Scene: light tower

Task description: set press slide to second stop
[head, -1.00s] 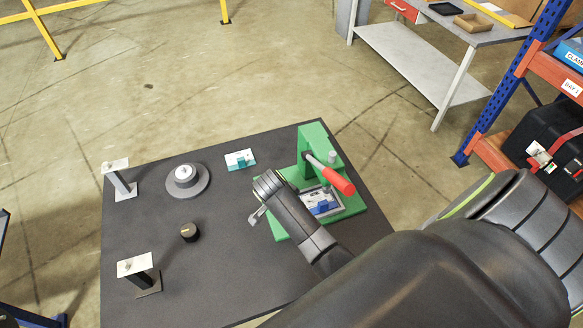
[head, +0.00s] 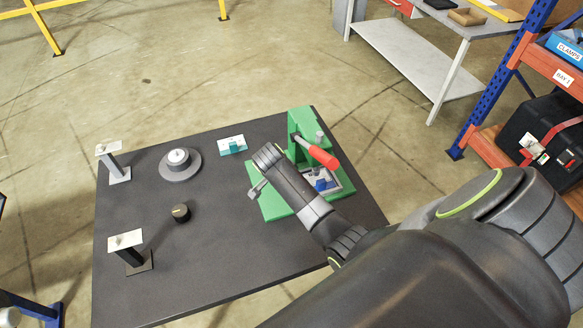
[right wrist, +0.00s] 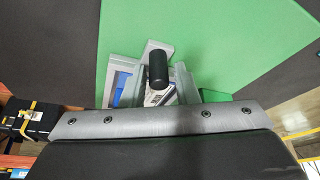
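The green press (head: 300,150) stands on the right part of the dark table, with a red-gripped lever (head: 317,153). A pale grey slide with a blue piece (head: 321,184) sits on its green base. The right wrist view also shows the blue piece (right wrist: 121,88), grey slide parts (right wrist: 155,48) and an upright black knob (right wrist: 157,72). My left gripper is not in view.
On the table are a round grey dial base (head: 180,165), a black knob (head: 181,213), two posts with pale plates (head: 127,240) and a teal-and-white block (head: 232,145). A blue-and-orange rack (head: 500,90) stands at the right. The table's front middle is clear.

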